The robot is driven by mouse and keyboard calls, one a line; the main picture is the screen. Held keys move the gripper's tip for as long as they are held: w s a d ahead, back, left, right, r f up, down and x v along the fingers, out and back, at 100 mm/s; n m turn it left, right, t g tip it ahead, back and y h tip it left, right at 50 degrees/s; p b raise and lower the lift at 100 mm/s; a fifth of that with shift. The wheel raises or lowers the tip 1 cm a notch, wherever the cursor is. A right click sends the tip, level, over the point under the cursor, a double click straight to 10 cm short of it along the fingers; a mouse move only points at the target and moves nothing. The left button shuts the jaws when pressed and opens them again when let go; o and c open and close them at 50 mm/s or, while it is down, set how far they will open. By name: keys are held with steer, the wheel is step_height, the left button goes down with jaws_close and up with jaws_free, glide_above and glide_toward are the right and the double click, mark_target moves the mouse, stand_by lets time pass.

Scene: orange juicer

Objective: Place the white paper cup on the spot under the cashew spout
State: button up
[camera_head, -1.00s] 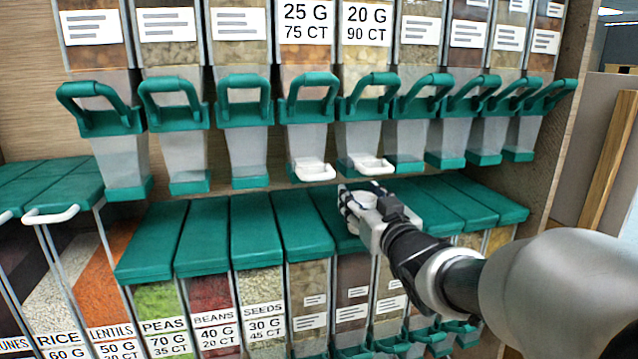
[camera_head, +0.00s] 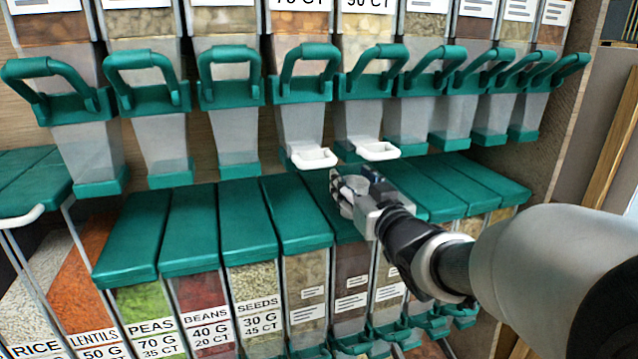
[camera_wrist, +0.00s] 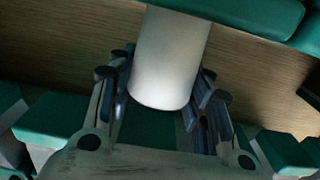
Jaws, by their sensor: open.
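The white paper cup (camera_wrist: 168,58) shows in the wrist view between the two fingers of my gripper (camera_wrist: 160,100). In the head view my gripper (camera_head: 352,190) is over the green bin lids, just below the upper row of spouts; the cup is hard to tell from the gripper there. Two spouts have white pieces at the bottom: the left one (camera_head: 313,158) and the right one (camera_head: 378,151). The right one holds pale nuts like cashews. No product name is readable above these spouts.
Green-handled dispensers (camera_head: 232,85) run along the top. Green-lidded bins (camera_head: 248,220) form the ledge below, with labelled fronts. A wooden side panel (camera_head: 555,110) closes the shelf at the right. Green spouts hang close above my gripper.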

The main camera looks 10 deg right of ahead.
steer(key=shift+o, duration=0.6)
steer(key=shift+a, duration=0.1)
steer(key=shift+o, duration=1.3)
steer(key=shift+s, duration=0.25)
steer(key=shift+w, duration=0.15)
